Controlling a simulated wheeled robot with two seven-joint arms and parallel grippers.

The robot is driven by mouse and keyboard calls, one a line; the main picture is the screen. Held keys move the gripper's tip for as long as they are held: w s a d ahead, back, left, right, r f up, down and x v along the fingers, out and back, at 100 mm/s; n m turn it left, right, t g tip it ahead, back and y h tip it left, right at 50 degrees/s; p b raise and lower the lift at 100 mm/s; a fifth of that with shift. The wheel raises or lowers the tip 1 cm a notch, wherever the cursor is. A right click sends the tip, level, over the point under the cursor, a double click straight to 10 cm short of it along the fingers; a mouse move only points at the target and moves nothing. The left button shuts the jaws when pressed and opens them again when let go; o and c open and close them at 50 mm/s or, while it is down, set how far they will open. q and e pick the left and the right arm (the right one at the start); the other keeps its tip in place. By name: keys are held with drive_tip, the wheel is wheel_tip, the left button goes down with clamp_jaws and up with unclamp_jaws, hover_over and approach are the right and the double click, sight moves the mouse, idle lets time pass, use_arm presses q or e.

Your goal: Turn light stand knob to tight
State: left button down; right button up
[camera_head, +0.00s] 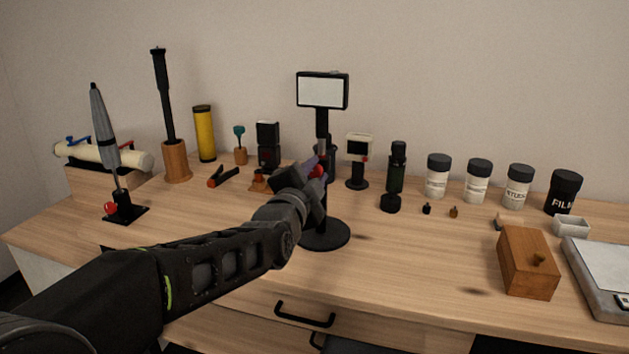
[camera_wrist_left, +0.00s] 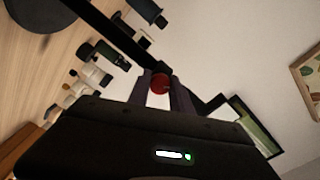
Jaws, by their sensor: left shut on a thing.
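The light stand (camera_head: 323,203) stands upright on the wooden table, with a round black base and a rectangular light panel (camera_head: 322,91) on top. Its red knob (camera_head: 317,171) sits partway up the pole. In the left wrist view the red knob (camera_wrist_left: 160,83) lies between the two fingers. My left gripper (camera_head: 314,168) reaches in from the left and is shut on the knob; its fingertips (camera_wrist_left: 162,88) lie on either side of it. The arm hides part of the pole in the head view. My right gripper is not in view.
An umbrella-like stand (camera_head: 105,140) with its own red knob is at the left. A wooden box (camera_head: 527,261) is at front right. The front middle is clear.

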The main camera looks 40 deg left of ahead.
use_arm(q)
drive_tip(key=m+b, duration=0.2)
drive_tip(key=shift+f+m, duration=0.2)
drive_tip(key=shift+m, duration=0.2)
drive_tip(key=shift+r+m+b, duration=0.15)
drive_tip(key=shift+m+b, duration=1.15)
drive_tip(key=shift+m, duration=0.3)
drive_tip(key=c, duration=1.1)
unclamp_jaws()
drive_tip(key=shift+c, duration=0.2)
drive_tip(key=shift+s, duration=0.1)
drive_tip(key=v, duration=0.7)
drive_tip(key=shift+s+d, duration=0.15)
drive_tip(key=shift+s, duration=0.1)
